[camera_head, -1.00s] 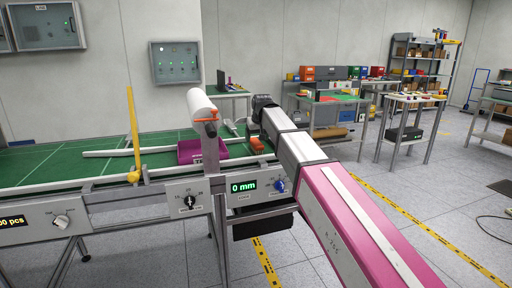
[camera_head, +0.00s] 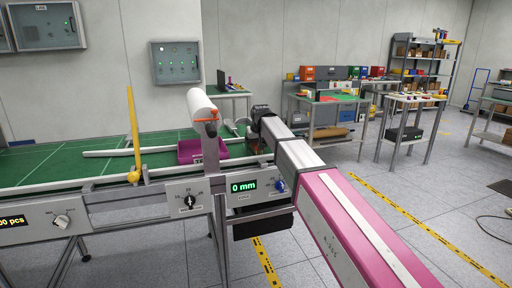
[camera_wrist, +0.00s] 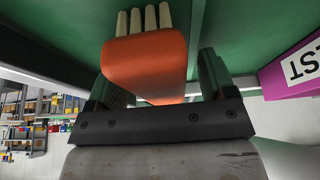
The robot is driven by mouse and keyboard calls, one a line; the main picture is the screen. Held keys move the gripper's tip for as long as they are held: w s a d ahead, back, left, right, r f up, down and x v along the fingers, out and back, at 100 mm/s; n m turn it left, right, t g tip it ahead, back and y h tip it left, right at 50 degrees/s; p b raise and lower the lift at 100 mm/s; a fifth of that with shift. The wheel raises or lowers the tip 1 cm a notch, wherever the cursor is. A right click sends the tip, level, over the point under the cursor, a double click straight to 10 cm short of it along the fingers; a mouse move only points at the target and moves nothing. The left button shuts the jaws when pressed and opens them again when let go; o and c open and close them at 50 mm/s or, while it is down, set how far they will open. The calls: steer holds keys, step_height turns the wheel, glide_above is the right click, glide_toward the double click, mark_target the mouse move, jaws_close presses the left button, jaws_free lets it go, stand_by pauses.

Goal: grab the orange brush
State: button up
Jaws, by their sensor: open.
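The orange brush (camera_wrist: 150,62) shows large in the wrist view, with an orange block body and pale bristle tufts at its top end. My gripper (camera_wrist: 160,88) is open, with one dark finger on each side of the orange body. The left finger looks close to the brush and a small gap shows at the right finger. I cannot tell whether either touches it. In the head view my gripper (camera_head: 257,143) is low over the green table, right of the magenta bin, and hides the brush.
The magenta bin (camera_head: 186,154) stands left of my gripper, and its lettered wall (camera_wrist: 297,70) shows at the right in the wrist view. A white roll on a post (camera_head: 203,108) rises in front of the bin. White rails lie on the green table (camera_head: 50,158).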

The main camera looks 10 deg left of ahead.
steer(key=shift+f, duration=0.1)
steer(key=shift+c, duration=0.3)
steer(key=c, duration=1)
steer(key=shift+o, duration=0.2)
steer(key=shift+r, duration=0.55)
steer(key=r, duration=0.4)
steer(key=shift+s+a, duration=0.15)
steer(key=shift+s, duration=0.1)
steer(key=s+a+r, duration=0.4)
steer(key=s+r, duration=0.2)
steer(key=s, duration=0.4)
steer(key=shift+a+r, duration=0.25)
steer(key=shift+a, duration=0.05)
